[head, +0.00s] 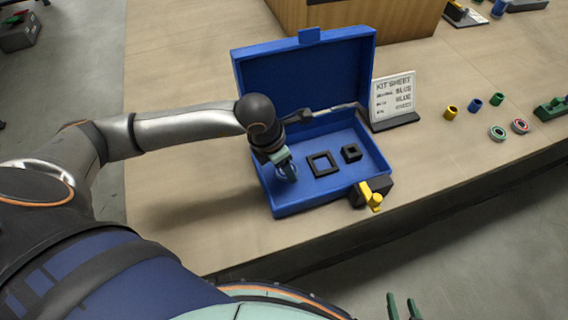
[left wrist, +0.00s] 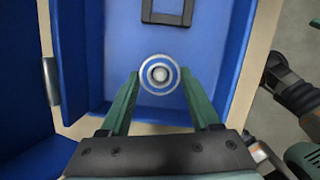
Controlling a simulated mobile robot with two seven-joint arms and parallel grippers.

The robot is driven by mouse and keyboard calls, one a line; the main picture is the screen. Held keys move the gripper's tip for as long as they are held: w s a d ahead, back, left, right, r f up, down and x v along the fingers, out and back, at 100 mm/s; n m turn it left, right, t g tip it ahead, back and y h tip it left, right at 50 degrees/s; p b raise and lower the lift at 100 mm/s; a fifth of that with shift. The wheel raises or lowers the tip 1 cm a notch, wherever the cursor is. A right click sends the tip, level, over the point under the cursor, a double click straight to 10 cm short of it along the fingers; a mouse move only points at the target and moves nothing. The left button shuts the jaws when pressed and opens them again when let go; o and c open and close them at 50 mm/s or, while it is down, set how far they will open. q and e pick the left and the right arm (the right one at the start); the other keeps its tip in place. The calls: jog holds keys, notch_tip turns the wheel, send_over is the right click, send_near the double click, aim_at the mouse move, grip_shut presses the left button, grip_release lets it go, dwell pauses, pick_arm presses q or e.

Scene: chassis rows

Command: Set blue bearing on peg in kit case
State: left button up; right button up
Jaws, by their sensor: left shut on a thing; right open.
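The blue kit case (head: 318,194) stands open on the table, its lid up at the back. My left gripper (head: 288,172) is down inside the case at its left side. In the left wrist view its green fingers are shut on the blue bearing (left wrist: 159,61), a ring with blue and pale bands. A pale round spot shows in the ring's middle; I cannot tell whether the bearing is around the peg or above it. In the head view the gripper mostly hides the bearing. My right gripper (head: 403,298) is open and empty at the bottom edge, away from the table.
The case floor holds a black square frame (head: 322,164) and a smaller black square holder (head: 351,153). A black-and-yellow fixture (head: 374,195) sits at the front right corner. A kit sheet (head: 393,96) stands at the right. Coloured sleeves and two bearings (head: 497,133) (head: 520,126) lie farther right.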

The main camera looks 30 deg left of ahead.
pick_arm(q)
jog(key=shift+f+b, duration=0.6)
jog(key=shift+f, duration=0.1)
pick_arm(e)
jog(key=shift+f, duration=0.7)
pick_arm(q)
jog(key=o, duration=1.5)
jog(key=shift+r, duration=0.1)
pick_arm(e)
jog(key=shift+r, duration=0.1)
pick_arm(q)
jog(key=shift+v, duration=0.85)
jog(key=v, duration=1.1)
jog(key=shift+a+p, duration=0.1)
jog(key=shift+p, duration=0.2)
pick_arm(e)
jog(key=shift+w+a+r, duration=0.15)
jog(key=shift+a+r, duration=0.2)
jog(key=shift+r, duration=0.2)
